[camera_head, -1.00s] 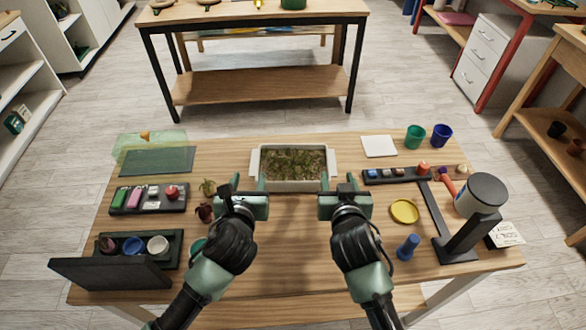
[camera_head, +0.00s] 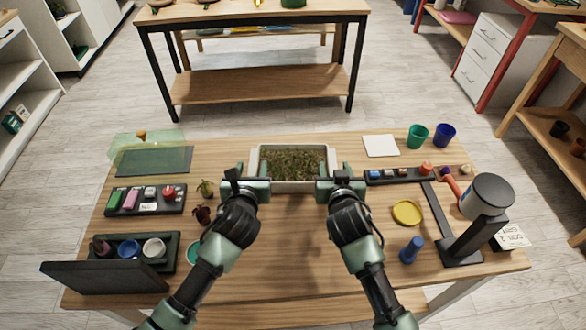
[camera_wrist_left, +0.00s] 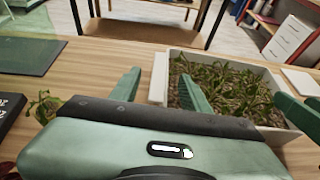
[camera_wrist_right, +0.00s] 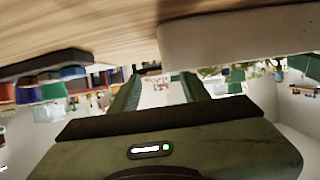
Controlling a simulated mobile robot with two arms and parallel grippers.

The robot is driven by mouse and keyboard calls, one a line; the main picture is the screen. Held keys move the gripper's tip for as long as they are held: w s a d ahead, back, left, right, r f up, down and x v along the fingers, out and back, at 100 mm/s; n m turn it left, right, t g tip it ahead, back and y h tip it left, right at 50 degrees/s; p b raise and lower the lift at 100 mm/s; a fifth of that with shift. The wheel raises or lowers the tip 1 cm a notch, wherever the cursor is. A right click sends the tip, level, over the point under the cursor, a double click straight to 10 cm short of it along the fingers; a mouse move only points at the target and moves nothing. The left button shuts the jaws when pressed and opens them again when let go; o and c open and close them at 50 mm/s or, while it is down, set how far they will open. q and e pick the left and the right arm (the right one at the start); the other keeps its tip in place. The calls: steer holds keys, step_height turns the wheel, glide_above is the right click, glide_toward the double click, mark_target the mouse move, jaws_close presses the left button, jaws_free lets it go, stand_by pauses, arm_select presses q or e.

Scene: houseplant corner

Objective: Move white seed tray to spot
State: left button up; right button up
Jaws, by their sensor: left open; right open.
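The white seed tray (camera_head: 290,186), full of green seedlings, sits at the back middle of the wooden table. My left gripper (camera_head: 250,170) is open at the tray's left end. In the left wrist view, the tray's left wall (camera_wrist_left: 158,80) shows between its two spread fingers. My right gripper (camera_head: 333,172) is open at the tray's right end. In the right wrist view, the pale tray wall (camera_wrist_right: 240,32) lies close to its fingers; whether it is between them I cannot tell. No marking clearly identifies the spot.
A white square (camera_head: 381,146) lies right of the tray, near a green cup (camera_head: 417,136) and a blue cup (camera_head: 445,135). A black holder (camera_head: 460,250) and yellow dish (camera_head: 407,212) stand at right. A dark green mat (camera_head: 154,160) lies at left. The front middle is clear.

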arm_select(q)
steer(key=shift+x, duration=0.75)
arm_select(e)
steer(key=shift+x, duration=0.75)
arm_select(q)
jaws_close()
arm_select(e)
jaws_close()
